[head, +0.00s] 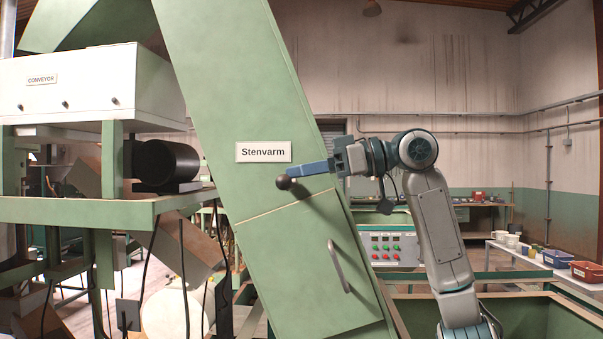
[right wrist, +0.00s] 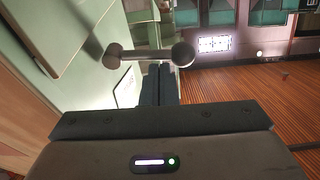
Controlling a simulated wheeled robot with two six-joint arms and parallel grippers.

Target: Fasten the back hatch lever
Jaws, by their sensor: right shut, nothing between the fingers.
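A lever with a dark round ball knob (head: 284,182) sits on the face of the sloping green casing, just above the top edge of a green hatch (head: 305,265). The hatch has a curved grey handle (head: 339,266) and looks closed. My right gripper (head: 291,172) is shut and empty, its blue fingertips close by the knob. In the right wrist view, the lever's bar (right wrist: 148,55) runs sideways from its round pivot to the knob, just beyond my fingertips (right wrist: 160,72). I cannot tell whether they touch it. My left gripper is not in view.
A white sign (head: 263,152) reading "Stenvarm" is on the casing above the lever. A conveyor box (head: 70,85) and a black motor (head: 166,162) stand at left. A control panel (head: 391,249) with red and green buttons is behind. Coloured bins (head: 557,258) stand at right.

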